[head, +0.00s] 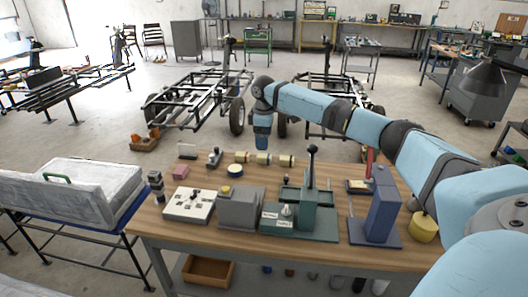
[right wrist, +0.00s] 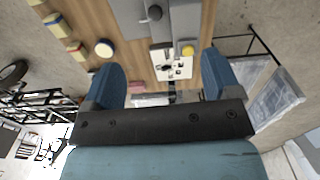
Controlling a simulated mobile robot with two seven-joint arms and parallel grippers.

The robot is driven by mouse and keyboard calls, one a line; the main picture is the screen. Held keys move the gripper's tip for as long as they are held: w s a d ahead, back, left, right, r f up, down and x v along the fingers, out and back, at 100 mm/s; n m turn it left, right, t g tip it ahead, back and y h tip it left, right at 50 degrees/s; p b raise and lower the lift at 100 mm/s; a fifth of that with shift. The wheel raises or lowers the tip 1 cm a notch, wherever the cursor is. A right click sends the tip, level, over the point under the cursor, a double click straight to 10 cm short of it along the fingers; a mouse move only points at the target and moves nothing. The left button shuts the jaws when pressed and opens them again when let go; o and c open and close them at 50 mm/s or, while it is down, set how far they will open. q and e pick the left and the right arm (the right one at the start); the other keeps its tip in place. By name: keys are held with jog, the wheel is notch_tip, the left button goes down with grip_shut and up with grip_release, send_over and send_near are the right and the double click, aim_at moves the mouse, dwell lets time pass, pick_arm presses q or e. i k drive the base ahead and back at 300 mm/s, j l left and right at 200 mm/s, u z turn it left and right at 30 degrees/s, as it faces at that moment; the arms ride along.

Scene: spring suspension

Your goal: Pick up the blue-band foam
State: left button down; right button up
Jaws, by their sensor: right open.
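My right gripper (head: 262,146) hangs at the table's far edge, above and behind the row. In the right wrist view my right gripper (right wrist: 160,78) is open, with nothing between its fingers. My left gripper is not in view.
A white board (head: 188,204), a grey block (head: 241,208), a green lever press (head: 302,215) and a blue upright fixture (head: 380,207) stand along the front. A pink block (head: 180,170) lies at left. A yellow cylinder (head: 424,226) stands at right.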

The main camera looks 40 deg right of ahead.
aim_at(266, 160)
jog(key=i+l, duration=0.95)
jog(key=l, duration=0.25)
